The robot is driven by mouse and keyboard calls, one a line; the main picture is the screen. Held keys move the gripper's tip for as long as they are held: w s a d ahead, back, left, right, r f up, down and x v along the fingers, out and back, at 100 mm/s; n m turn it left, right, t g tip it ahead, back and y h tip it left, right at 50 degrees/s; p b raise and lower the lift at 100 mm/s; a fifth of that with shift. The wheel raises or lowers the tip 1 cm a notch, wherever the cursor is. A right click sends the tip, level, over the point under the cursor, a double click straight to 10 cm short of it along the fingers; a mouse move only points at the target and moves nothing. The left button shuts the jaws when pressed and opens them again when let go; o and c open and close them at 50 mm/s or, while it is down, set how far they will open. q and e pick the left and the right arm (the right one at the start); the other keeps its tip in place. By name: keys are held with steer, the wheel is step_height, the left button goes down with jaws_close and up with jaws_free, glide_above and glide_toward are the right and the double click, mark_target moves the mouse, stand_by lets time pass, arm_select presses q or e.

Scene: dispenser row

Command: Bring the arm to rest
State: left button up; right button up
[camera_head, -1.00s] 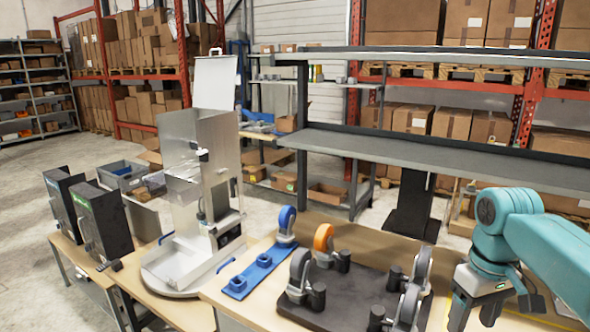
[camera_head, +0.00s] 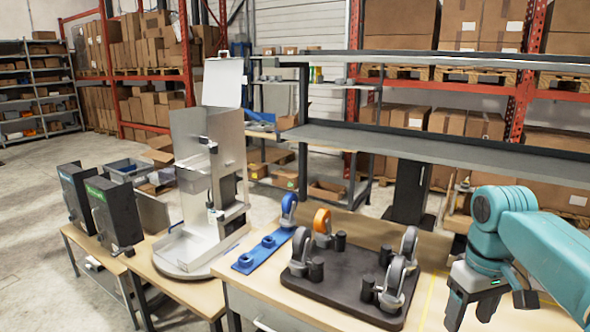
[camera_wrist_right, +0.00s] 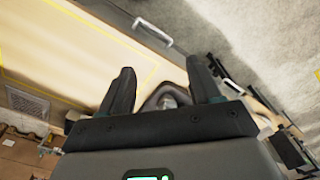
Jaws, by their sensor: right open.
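My right arm (camera_head: 540,250) is teal and comes in from the right edge in the head view. Its gripper (camera_head: 470,315) points down at the right end of the wooden table, right of the dark caster board, and is cut by the bottom edge. My left gripper is not in either view.
A dark board (camera_head: 345,290) with several casters stands on the table, left of my right gripper. A blue strip (camera_head: 262,252) lies further left. A metal dispenser (camera_head: 208,190) and two black boxes (camera_head: 112,212) stand beyond. A grey shelf (camera_head: 450,150) spans behind the table.

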steer(key=a+f+y, duration=0.1)
steer(key=a+f, duration=0.3)
steer(key=f, duration=0.5)
steer(key=a+f+y, duration=0.1)
steer(key=a+f, duration=0.2)
steer(key=f, duration=0.6)
steer(key=a+f, duration=0.4)
steer(key=f, duration=0.5)
steer(key=s+a+f+m+y, duration=0.1)
steer(key=s+a+f+m, duration=0.1)
steer(key=s+f, duration=0.5)
steer(key=s+a+f+m+y, duration=0.1)
steer(key=s+a+f, duration=0.4)
steer(key=s, duration=0.9)
step_height(320, 180, down, 3)
steer(key=shift+a+m, duration=0.25)
steer(key=shift+m, duration=0.55)
steer(key=shift+w, duration=0.1)
